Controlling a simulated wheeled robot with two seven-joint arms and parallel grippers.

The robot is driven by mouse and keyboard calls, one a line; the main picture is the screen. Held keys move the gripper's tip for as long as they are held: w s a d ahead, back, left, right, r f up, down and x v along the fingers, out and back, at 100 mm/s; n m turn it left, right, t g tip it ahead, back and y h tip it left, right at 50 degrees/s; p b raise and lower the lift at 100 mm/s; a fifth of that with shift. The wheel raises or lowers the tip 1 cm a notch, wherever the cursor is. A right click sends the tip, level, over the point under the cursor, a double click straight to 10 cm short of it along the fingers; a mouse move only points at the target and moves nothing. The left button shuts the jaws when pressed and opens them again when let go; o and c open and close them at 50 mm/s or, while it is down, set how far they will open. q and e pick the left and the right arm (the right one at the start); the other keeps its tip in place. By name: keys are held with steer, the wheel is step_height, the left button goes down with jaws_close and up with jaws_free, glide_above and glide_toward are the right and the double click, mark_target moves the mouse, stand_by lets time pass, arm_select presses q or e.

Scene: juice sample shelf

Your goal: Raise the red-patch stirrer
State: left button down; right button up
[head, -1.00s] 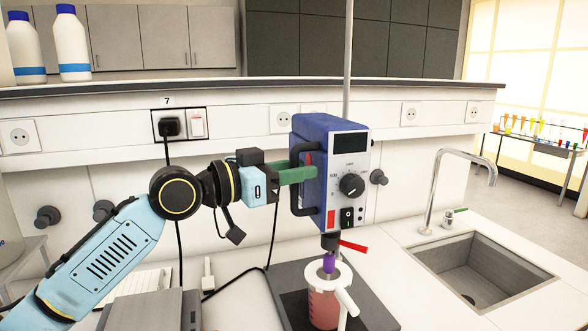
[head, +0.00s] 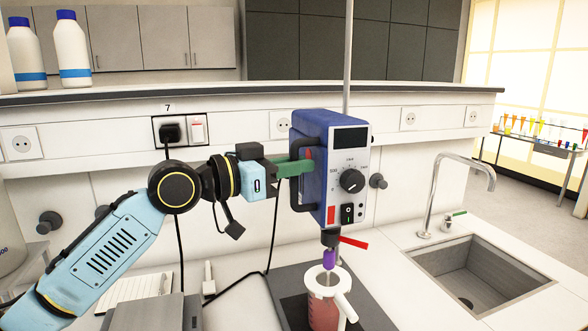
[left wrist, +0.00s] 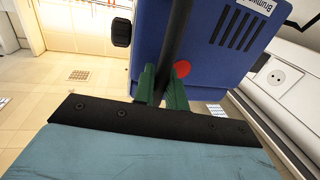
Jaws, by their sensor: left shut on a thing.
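The stirrer (head: 319,172) is a blue box with a pale front, a black dial and a dark display. A red patch (head: 331,215) is low on its front, and a red round patch (left wrist: 264,77) shows on its blue casing in the left wrist view. It is mounted on a vertical rod (head: 347,60). My left gripper (head: 301,168) is shut on its black side handle (head: 297,198); the green fingers also flank the dark bar in the left wrist view (left wrist: 160,84). A purple piece (head: 329,258) hangs under the stirrer, above the beaker. My right gripper is out of view.
A beaker of red liquid (head: 324,310) with a white rim and handle stands on a dark base (head: 372,312) below the stirrer. A sink (head: 480,265) with a tap is to the right. A notepad (head: 135,288) lies at left. A cable hangs behind my arm.

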arm_select(q)
step_height(320, 180, up, 15)
steer(key=p, duration=0.9)
steer(key=shift+r+p, duration=0.15)
steer(key=shift+p, duration=0.15)
steer(key=shift+a+r, duration=0.1)
steer(key=c, duration=1.6)
jaws_free()
steer(key=shift+o, duration=0.3)
steer(key=shift+f, duration=0.25)
steer(key=b+v, duration=0.3)
steer(key=v, duration=1)
steer(key=shift+s+b, duration=0.2)
steer(key=shift+b, duration=0.15)
